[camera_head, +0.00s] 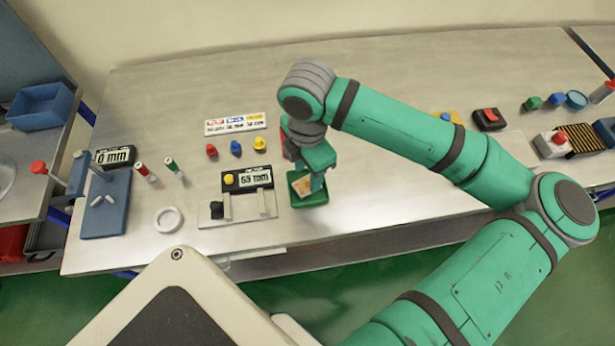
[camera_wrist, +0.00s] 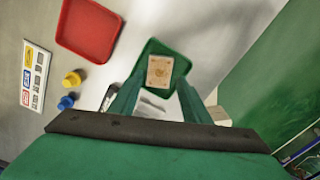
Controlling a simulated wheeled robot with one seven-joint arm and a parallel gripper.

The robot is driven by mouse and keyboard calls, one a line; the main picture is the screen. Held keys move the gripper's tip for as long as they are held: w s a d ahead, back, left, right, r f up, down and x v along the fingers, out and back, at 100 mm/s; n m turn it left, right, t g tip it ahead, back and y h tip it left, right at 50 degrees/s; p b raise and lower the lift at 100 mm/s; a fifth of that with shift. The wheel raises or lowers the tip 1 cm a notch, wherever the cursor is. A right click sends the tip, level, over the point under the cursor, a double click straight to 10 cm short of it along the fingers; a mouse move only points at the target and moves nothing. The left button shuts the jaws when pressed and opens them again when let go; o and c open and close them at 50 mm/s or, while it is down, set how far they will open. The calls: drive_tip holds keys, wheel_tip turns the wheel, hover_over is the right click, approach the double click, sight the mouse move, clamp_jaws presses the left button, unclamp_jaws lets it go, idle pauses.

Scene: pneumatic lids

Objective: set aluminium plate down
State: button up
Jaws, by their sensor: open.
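A small flat tan plate with orange printed markings (camera_wrist: 160,71) lies in the green tray (camera_wrist: 178,51). I cannot tell whether it is the aluminium plate. In the head view the plate (camera_head: 301,186) and green tray (camera_head: 310,201) are near the front edge of the bench, partly hidden by my gripper (camera_head: 314,184). In the wrist view my gripper (camera_wrist: 160,85) is open, its two fingers apart, with the plate seen between and beyond their tips. Nothing is clearly held. The near part of the tray is hidden behind the fingers.
A red tray (camera_wrist: 88,28) lies near the green one. Left of the green tray is a gauge reading 65 mm (camera_head: 255,180) with a fixture. Red, blue and yellow knobs (camera_head: 235,147) and a label strip (camera_head: 236,123) stand behind. The bench's back left is clear.

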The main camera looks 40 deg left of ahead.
sight(308, 185)
wheel_tip(308, 185, up, 8)
